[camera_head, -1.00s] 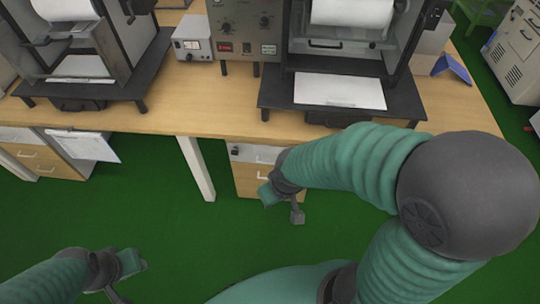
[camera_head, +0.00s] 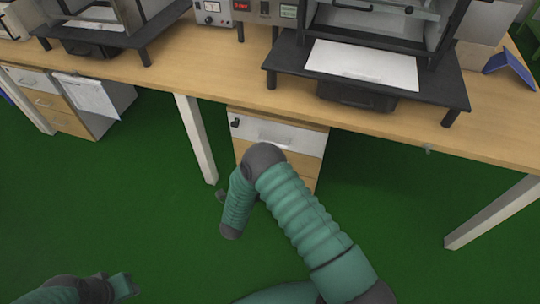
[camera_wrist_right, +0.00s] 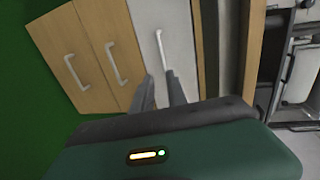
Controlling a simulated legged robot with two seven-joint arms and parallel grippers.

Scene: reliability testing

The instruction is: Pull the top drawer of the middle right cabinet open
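The middle right cabinet (camera_head: 309,167) stands under the bench, with a white top drawer (camera_head: 304,137) above wooden drawers. The top drawer looks shut, with a key or lock at its left end. In the right wrist view, turned sideways, the white drawer (camera_wrist_right: 178,20) carries a pale bar handle (camera_wrist_right: 162,50). My right gripper (camera_wrist_right: 161,78) is open, its two dark fingers pointing at the handle, which shows between and just beyond the tips. Contact cannot be told. In the head view my arm hides this gripper. My left gripper (camera_head: 122,286) is low at the left, away from the cabinet.
The wooden bench top (camera_head: 210,72) overhangs the cabinet and carries a black stand (camera_head: 445,95) with equipment. A white bench leg (camera_head: 195,135) stands left of the cabinet. Another cabinet (camera_head: 65,120) is at the far left. Green floor is free in front.

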